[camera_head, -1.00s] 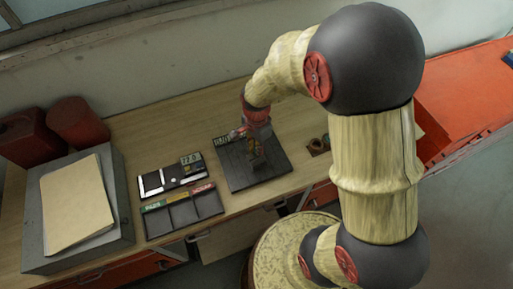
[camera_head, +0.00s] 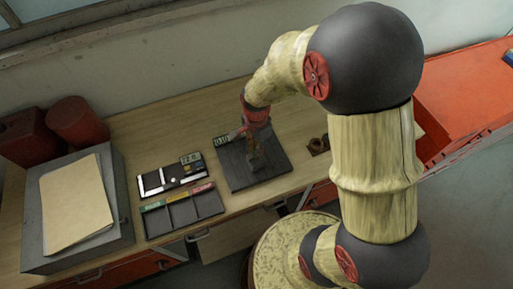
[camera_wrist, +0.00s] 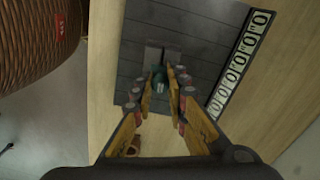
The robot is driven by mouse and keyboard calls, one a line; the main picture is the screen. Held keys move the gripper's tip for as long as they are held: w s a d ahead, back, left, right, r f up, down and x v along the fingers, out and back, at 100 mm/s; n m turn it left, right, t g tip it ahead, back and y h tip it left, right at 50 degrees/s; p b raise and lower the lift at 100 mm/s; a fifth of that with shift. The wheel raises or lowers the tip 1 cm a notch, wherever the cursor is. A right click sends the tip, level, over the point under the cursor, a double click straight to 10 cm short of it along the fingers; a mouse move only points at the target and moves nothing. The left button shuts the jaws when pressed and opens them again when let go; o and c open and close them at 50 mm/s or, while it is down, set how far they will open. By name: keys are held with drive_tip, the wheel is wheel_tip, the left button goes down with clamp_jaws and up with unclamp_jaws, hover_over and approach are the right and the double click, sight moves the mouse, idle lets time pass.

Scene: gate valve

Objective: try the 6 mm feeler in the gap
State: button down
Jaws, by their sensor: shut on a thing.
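My gripper (camera_wrist: 173,82) is shut on a small dark teal piece (camera_wrist: 182,70), seen between its fingertips in the wrist view. I take this piece to be the feeler; no size marking is readable. It is over the dark grooved plate (camera_wrist: 200,20), near a grey block-like part (camera_wrist: 160,55). The gap itself is not clear, and I cannot tell whether the piece touches the grey part or is in a gap. In the head view my gripper (camera_head: 256,158) is low over the same plate (camera_head: 272,175), and the held piece is too small to make out.
A strip with digits (camera_wrist: 238,62) runs along the plate's edge. To the left are a tray (camera_head: 183,211) with three compartments and coloured labels, and a gauge with a display (camera_head: 172,176). A grey box (camera_head: 118,225) bears a folder. Two red canisters (camera_head: 77,122) stand behind.

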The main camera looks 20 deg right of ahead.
drive_tip(key=shift+r+p, duration=0.35)
drive_tip(key=shift+r, duration=0.1)
idle(0.5)
drive_tip(key=shift+r, duration=0.35)
drive_tip(key=shift+r+p, duration=0.1)
drive_tip(key=shift+p, duration=0.2)
drive_tip(key=shift+r+p, duration=1.75)
drive_tip(key=shift+r, duration=0.75)
drive_tip(key=shift+f, duration=0.1)
